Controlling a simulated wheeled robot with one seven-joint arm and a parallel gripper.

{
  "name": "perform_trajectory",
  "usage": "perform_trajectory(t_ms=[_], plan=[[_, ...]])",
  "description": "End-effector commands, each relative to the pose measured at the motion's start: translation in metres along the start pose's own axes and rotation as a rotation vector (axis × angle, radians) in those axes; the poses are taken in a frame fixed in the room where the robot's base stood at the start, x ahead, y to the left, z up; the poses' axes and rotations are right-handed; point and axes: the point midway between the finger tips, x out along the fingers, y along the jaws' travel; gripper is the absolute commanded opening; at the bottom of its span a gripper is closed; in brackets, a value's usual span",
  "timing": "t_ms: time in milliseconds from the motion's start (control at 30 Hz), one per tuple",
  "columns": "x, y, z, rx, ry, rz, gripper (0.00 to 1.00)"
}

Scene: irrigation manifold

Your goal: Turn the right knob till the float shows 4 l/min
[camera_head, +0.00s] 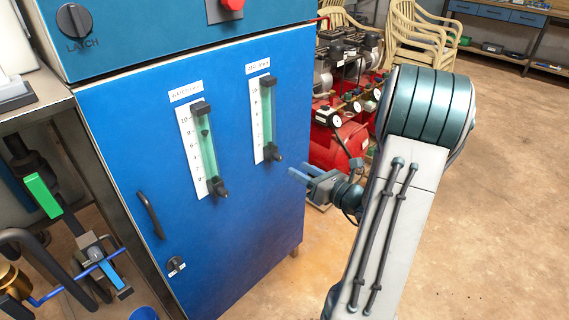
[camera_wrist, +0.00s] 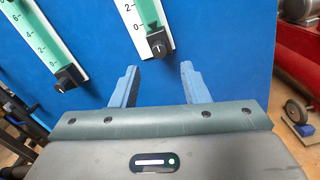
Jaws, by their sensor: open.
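The right flow meter (camera_head: 256,122) is a white scale with a green tube on a blue cabinet door. Its black right knob (camera_head: 274,156) sits at the lower end. In the wrist view the right knob (camera_wrist: 157,47) shows a pale line on its face. A small dark shape, apparently the float (camera_wrist: 152,26), lies low in the tube near the 0 mark. My gripper (camera_head: 293,174) is open and empty, just right of and below the knob. In the wrist view my gripper's blue fingers (camera_wrist: 160,68) stand apart, short of the knob and not touching it.
The left flow meter (camera_head: 190,145) has its own knob (camera_head: 218,188) and a dark float (camera_head: 205,133) higher up. A door handle (camera_head: 150,215) and latch (camera_head: 176,265) are lower left. Red compressors (camera_head: 340,148) stand beyond the cabinet. Open floor lies right.

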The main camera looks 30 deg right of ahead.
Motion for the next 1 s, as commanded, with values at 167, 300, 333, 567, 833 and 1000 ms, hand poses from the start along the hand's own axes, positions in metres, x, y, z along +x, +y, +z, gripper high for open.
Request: perform_trajectory(t_ms=[167,300,333,567,833,1000], plan=[[0.036,0.001,-0.002,0.0,0.001,0.004,0.41],[0.055,0.0,-0.001,0.0,0.001,0.002,0.41],[0.058,0.0,-0.001,0.0,0.001,0.002,0.41],[0.068,0.0,0.0,0.0,0.001,0.0,0.41],[0.067,0.0,0.0,0.0,0.001,0.0,0.22],[0.067,0.001,0.0,0.0,0.001,0.001,0.0]])
